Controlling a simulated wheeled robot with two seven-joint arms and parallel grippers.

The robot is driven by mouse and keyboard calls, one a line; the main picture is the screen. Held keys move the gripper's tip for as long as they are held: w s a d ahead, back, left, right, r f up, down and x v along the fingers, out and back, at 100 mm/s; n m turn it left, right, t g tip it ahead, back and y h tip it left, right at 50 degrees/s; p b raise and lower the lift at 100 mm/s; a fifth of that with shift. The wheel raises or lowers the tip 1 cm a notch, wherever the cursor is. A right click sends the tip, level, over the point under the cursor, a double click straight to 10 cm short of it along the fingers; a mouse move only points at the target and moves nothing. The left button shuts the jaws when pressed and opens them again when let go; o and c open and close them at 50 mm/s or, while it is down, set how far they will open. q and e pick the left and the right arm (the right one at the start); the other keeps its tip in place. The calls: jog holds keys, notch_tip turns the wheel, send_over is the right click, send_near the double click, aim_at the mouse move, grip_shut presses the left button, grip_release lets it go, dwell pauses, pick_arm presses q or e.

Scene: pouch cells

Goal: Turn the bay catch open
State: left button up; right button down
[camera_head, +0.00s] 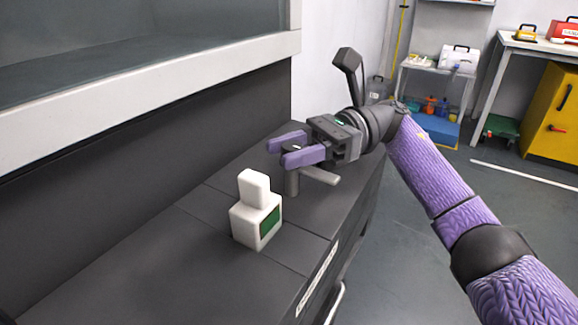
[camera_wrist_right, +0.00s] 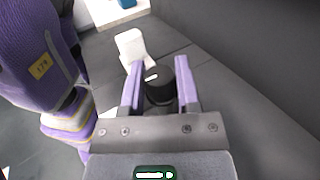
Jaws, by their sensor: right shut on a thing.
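The bay catch has a round black knob (camera_wrist_right: 160,88) with a short white mark. In the right wrist view the knob sits between the two purple fingers of my right gripper (camera_wrist_right: 158,67), which are shut on its sides. In the head view my right gripper (camera_head: 281,153) reaches in from the right above the dark bench top and partly hides the knob. A grey post (camera_head: 292,183) stands below the fingers, and a grey bar (camera_head: 321,175) sticks out to the right beneath the gripper. My left gripper is not in view.
A white block-shaped device (camera_head: 247,218) with a green panel stands on the dark bench top (camera_head: 190,250), nearer than the catch. A dark back wall with a pale-framed window (camera_head: 150,85) rises at left. Free floor lies right of the bench.

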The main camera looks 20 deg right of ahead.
jog(key=shift+f+g, duration=0.1)
jog(key=shift+g, duration=0.2)
jog(key=shift+n, duration=0.3)
jog(key=shift+c, duration=1.7)
grip_release()
